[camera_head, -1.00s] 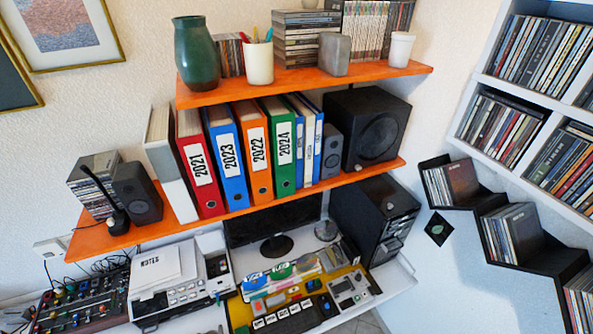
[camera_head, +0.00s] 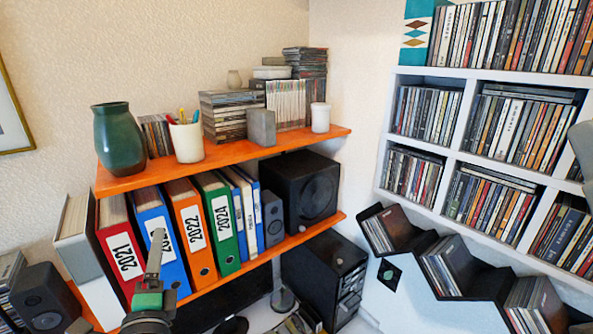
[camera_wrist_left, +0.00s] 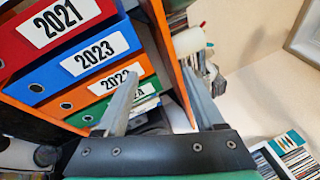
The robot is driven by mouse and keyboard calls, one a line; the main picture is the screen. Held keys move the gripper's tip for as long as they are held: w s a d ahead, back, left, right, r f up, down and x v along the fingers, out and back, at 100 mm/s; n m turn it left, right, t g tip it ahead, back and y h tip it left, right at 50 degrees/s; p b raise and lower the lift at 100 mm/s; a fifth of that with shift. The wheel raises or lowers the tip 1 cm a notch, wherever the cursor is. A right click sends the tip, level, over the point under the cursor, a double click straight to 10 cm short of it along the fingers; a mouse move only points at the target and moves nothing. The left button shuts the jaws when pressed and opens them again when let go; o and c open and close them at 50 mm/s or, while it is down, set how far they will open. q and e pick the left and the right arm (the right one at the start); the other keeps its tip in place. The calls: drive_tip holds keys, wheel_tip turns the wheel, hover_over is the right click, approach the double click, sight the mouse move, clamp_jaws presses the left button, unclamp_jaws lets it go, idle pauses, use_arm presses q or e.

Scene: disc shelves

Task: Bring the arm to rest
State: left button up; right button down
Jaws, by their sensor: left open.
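My left gripper (camera_head: 157,240) rises from the bottom of the head view, in front of the blue 2023 binder (camera_head: 150,215). Its fingers show nearly edge-on there. In the left wrist view the two grey fingers (camera_wrist_left: 160,72) stand apart with nothing held between them. Beyond them are the green 2024 binder (camera_wrist_left: 95,112) and the orange 2022 binder (camera_wrist_left: 110,85).
An orange shelf (camera_head: 210,290) holds several binders and a black speaker (camera_head: 305,195). The upper orange shelf (camera_head: 225,158) carries a green vase (camera_head: 119,140) and a pencil cup (camera_head: 188,143). White disc shelves (camera_head: 450,145) and black zigzag shelves (camera_head: 487,283) stand at the right.

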use_arm(q)
drive_tip(key=s+d+r+n+t, duration=0.1)
drive_tip(key=s+r+n+t, duration=0.15)
drive_tip(key=r, duration=0.55)
drive_tip(key=s+d+r+n+t, duration=0.1)
drive_tip(key=s+d+r+n, duration=0.2)
drive_tip(key=r, duration=0.4)
drive_tip(key=s+d+r+n+t+h, duration=0.2)
drive_tip(key=s+r+n+h, duration=0.2)
drive_tip(key=s+r+n, duration=0.1)
drive_tip(key=s+d+r+n+t+h, duration=0.2)
drive_tip(key=s+r+n+h, duration=0.2)
drive_tip(key=s, duration=0.6)
wheel_tip(320, 180, up, 3)
drive_tip(key=shift+d+f+n+t, duration=0.1)
drive_tip(key=shift+d+n+t, duration=0.25)
drive_tip(key=shift+n, duration=0.9)
drive_tip(key=shift+s, duration=0.1)
